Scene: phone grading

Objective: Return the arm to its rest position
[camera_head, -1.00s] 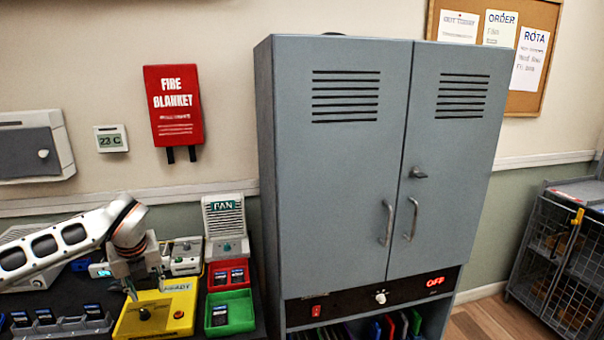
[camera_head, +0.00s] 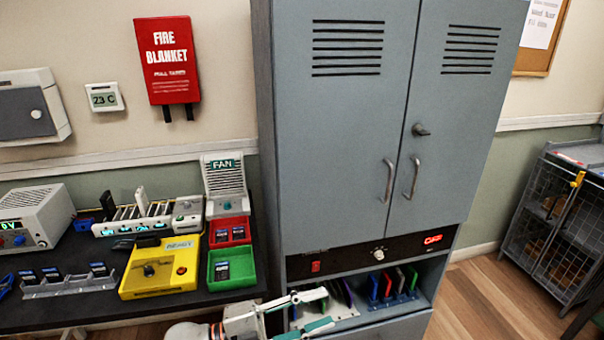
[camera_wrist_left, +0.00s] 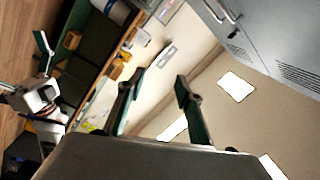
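My left gripper (camera_head: 328,308) is low in the head view, in front of the cabinet's lower edge, with its green-padded fingers apart. It is open and empty. In the left wrist view its two fingers (camera_wrist_left: 154,88) stand apart with nothing between them. My right gripper (camera_wrist_left: 22,62) shows at the left of the left wrist view, small and tilted, with its fingers apart and nothing seen in them. It is not clearly seen in the head view.
A grey cabinet (camera_head: 345,140) stands close behind the left gripper, its doors shut and its lower shelf open. The dark table (camera_head: 100,312) bears a yellow tester (camera_head: 150,285), a green tray (camera_head: 247,280), a red tray (camera_head: 245,224) and a phone rack (camera_head: 70,290). A wire cage (camera_head: 560,225) stands right.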

